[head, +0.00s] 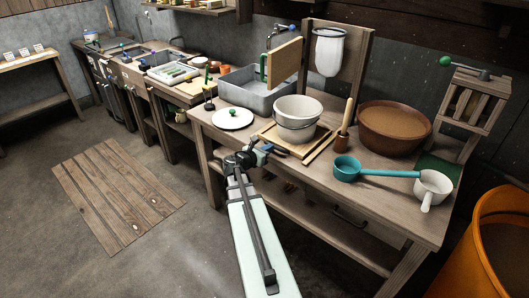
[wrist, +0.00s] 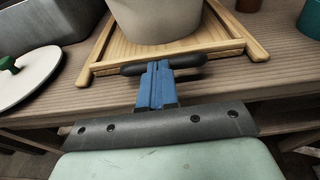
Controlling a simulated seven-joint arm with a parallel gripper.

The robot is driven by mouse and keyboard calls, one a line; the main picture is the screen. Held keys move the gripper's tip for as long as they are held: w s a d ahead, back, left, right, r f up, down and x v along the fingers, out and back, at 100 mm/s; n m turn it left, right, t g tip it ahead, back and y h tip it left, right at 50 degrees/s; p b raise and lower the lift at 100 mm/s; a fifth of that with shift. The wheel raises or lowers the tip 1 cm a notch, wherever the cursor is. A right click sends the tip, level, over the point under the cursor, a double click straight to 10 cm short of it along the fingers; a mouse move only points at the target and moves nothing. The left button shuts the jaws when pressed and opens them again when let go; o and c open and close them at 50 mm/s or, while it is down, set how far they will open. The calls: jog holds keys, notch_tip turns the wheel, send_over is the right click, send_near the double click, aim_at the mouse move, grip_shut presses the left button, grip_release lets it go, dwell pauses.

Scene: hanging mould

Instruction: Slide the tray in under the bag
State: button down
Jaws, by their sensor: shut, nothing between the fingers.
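The wooden tray (head: 266,137) has a raised light frame and lies near the front edge of the bench. A pale bowl or pot (head: 298,112) stands on it. The white bag (head: 328,52) hangs in a ring on an upright board, behind and right of the tray. My gripper (head: 268,152) is at the tray's front side, its blue fingers together and empty. In the wrist view the tray's front rail (wrist: 225,46) is just beyond the fingertips (wrist: 158,68). A dark rounded bar crosses there; I cannot tell whether the fingers touch it.
A white plate (head: 233,118) and a grey sink (head: 255,95) are left of the tray. A brown cup (head: 341,142), a large brown basin (head: 395,126), a teal ladle (head: 347,168) and a white cup (head: 432,187) are to the right. An orange barrel (head: 492,250) stands at lower right.

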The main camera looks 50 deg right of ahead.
aim_at(285, 132)
jog(key=r+x, duration=0.1)
jog(key=x, duration=0.5)
jog(key=r+x, duration=0.1)
jog(key=x, duration=0.6)
jog(key=d+r+x, duration=0.1)
jog(key=r+x, duration=0.1)
jog(key=x, duration=0.5)
jog(key=shift+s+r, duration=0.1)
jog(key=shift+d+r, duration=0.1)
jog(key=shift+d, duration=0.25)
jog(key=shift+d, duration=0.15)
jog(key=shift+r, duration=0.1)
jog(key=v, duration=1.4)
jog(key=shift+f, duration=0.35)
jog(key=shift+a+r, duration=0.1)
jog(key=shift+a, duration=0.45)
